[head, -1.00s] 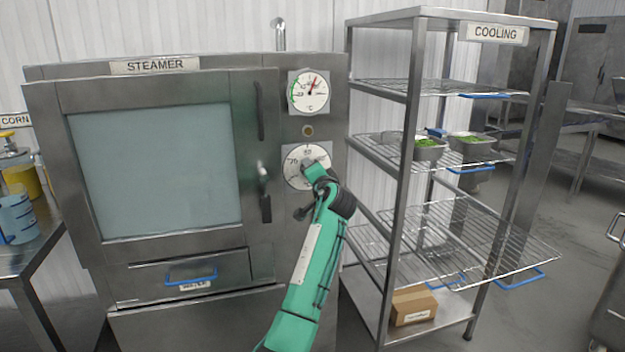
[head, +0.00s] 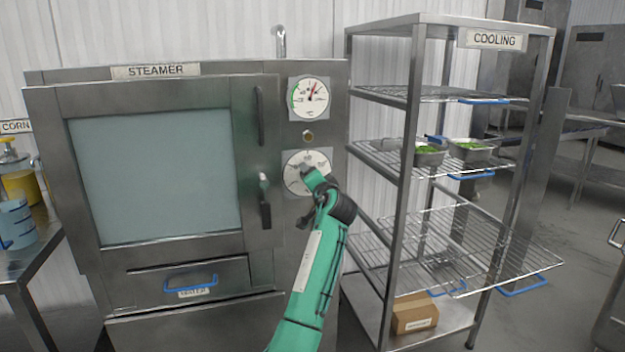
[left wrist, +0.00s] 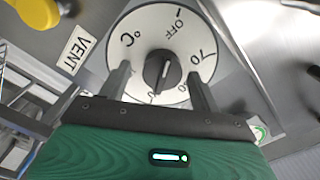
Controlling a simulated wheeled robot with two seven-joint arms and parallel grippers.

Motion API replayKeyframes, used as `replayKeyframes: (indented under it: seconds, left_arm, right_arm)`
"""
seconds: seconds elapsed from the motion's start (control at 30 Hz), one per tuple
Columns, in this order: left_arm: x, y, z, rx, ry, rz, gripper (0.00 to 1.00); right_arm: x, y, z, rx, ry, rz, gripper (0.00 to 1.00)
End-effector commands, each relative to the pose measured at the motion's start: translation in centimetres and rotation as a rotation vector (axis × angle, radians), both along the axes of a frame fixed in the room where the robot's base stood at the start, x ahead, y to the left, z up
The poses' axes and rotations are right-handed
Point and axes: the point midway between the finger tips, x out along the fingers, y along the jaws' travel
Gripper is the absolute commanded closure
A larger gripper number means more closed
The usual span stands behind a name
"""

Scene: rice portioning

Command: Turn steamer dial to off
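The steamer dial is a round white plate (head: 293,160) on the steamer's right panel, below the temperature gauge (head: 309,97). In the left wrist view the dial plate (left wrist: 140,28) carries OFF, 70 and °C markings, with a dark knob (left wrist: 162,70) at its centre. My left gripper (head: 308,172) is in front of the dial and hides part of it. In the left wrist view my left gripper (left wrist: 160,84) is open, one finger on each side of the knob, with visible gaps. The knob's exact setting is hard to read. My right gripper is out of view.
The steamer door (head: 155,170) is shut, with a dark handle (head: 265,205) left of the dial. A cooling rack (head: 413,100) with wire shelves stands close on the right, holding pans (head: 430,157) of green food. A VENT label (left wrist: 76,50) is beside the dial.

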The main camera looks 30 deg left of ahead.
Motion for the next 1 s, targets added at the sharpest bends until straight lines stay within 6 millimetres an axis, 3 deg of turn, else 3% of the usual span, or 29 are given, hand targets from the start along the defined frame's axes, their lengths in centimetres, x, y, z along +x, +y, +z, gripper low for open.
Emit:
replayKeyframes:
  seconds: [0.37, 0.8, 1.0]
  left_arm:
    - [-1.0, -1.2, 0.1, 0.003, -0.003, -0.001, 0.35]
    - [-7.1, -8.3, 0.0, 0.000, -0.003, -0.002, 0.35]
    - [-8.6, -10.1, 0.0, 0.000, -0.002, -0.002, 0.35]
  right_arm:
    - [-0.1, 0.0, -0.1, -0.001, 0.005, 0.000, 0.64]
    - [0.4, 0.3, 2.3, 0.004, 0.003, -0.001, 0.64]
    - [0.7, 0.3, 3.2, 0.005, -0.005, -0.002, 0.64]
